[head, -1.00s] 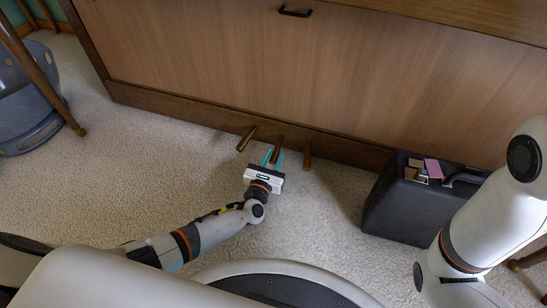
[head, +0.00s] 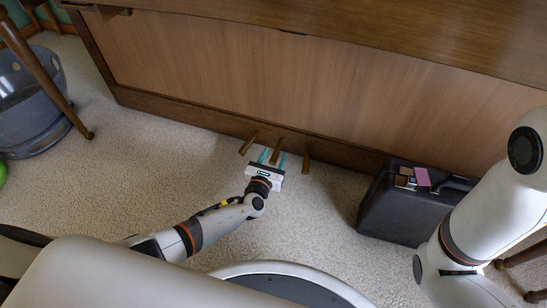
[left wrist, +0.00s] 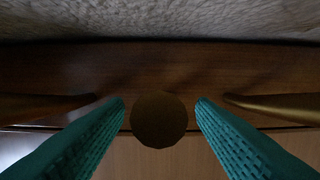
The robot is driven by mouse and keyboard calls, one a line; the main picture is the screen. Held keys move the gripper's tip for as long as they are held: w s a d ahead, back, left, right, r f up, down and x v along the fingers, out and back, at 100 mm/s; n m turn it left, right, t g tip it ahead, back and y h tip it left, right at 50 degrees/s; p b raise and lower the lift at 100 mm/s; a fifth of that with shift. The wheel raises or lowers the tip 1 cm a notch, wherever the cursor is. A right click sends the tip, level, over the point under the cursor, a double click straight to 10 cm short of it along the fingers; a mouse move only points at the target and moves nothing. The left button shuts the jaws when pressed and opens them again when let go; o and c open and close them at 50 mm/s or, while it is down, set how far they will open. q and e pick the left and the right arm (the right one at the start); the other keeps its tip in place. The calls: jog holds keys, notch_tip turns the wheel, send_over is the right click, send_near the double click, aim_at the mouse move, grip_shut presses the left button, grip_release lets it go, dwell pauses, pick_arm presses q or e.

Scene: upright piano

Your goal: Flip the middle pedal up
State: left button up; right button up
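The piano's middle pedal (head: 277,147) is a short brown bar sticking out from the base board. The left pedal (head: 249,143) and right pedal (head: 306,158) stand on either side of it. My left gripper (head: 273,158) is open at the middle pedal, with one teal finger on each side. In the left wrist view the round end of the middle pedal (left wrist: 159,119) is between the open fingers (left wrist: 160,112), with a gap on both sides. The outer pedals show at the edges of that view. My right gripper is out of view.
A black case (head: 404,207) with small items on top stands right of the pedals. A grey-blue container (head: 28,110) and a wooden leg are at the left. The carpet (head: 140,185) between is clear. The piano's lower panel (head: 220,75) rises behind the pedals.

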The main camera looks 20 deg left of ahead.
pick_arm(q)
jog(key=s+p, duration=0.1)
jog(key=s, duration=0.2)
jog(key=s+r+p, duration=0.1)
jog(key=s+p, duration=0.1)
jog(key=s, duration=0.2)
jog(key=s+p, duration=0.2)
jog(key=s, duration=0.2)
jog(key=shift+a+r, duration=0.15)
jog(key=shift+r, duration=0.1)
jog(key=shift+s+p, duration=0.3)
jog(key=shift+s, duration=0.2)
